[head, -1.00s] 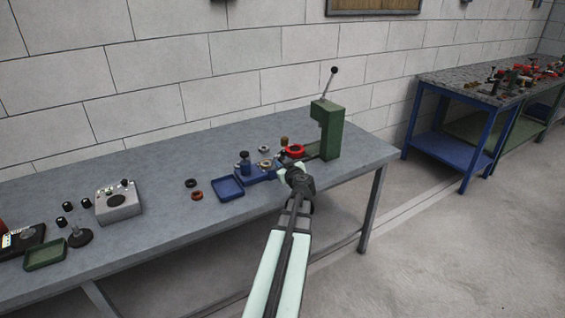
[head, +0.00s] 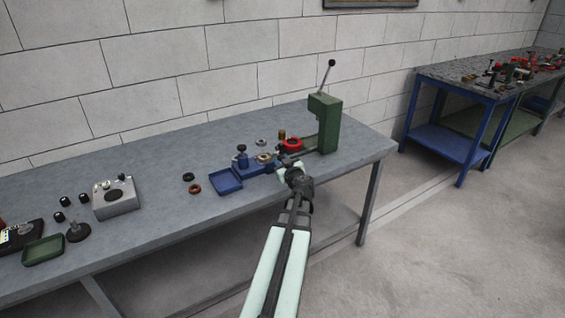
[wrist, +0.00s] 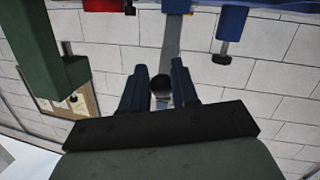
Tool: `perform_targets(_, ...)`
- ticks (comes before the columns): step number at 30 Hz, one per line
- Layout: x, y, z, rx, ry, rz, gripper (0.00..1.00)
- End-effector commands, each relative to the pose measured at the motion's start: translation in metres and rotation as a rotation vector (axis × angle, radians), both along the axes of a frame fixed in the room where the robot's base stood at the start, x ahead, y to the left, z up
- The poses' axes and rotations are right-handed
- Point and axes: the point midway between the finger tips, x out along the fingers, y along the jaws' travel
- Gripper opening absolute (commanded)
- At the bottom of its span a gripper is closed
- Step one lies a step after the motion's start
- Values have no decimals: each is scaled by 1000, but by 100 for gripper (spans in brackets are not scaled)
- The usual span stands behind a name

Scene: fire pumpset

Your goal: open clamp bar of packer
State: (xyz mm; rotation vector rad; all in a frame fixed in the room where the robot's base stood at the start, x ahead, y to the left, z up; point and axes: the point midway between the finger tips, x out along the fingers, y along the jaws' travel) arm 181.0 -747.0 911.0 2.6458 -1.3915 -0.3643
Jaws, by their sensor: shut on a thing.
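The packer is a blue fixture (head: 258,167) on the grey bench, with a blue post at its left; part of it is hidden behind my gripper. In the wrist view blue parts (wrist: 231,20) show at the top right. A flat grey clamp bar (wrist: 172,38) runs down from the top edge to my gripper, and a dark round knob (wrist: 160,85) sits between the fingers. My gripper (wrist: 158,68) is shut on the bar's knob end. In the head view my gripper (head: 284,168) is at the fixture's right front, and its fingertips are hard to make out.
A green press (head: 325,125) with a raised lever stands close at the right. A red ring (head: 292,146) lies just behind my gripper. A blue tray (head: 226,181), small rings and a grey box (head: 116,198) are to the left. The bench front is clear.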

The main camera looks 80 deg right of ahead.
Motion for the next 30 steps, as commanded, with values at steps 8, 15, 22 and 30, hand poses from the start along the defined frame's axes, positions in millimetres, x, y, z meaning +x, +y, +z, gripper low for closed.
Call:
perform_targets(8, 6, 4, -3, 3, 7, 21, 0)
perform_targets(15, 5, 3, -2, 3, 4, 18, 49)
perform_targets(22, 3, 2, -1, 2, 1, 13, 53)
perform_targets(30, -3, 11, 1, 1, 0, 10, 53)
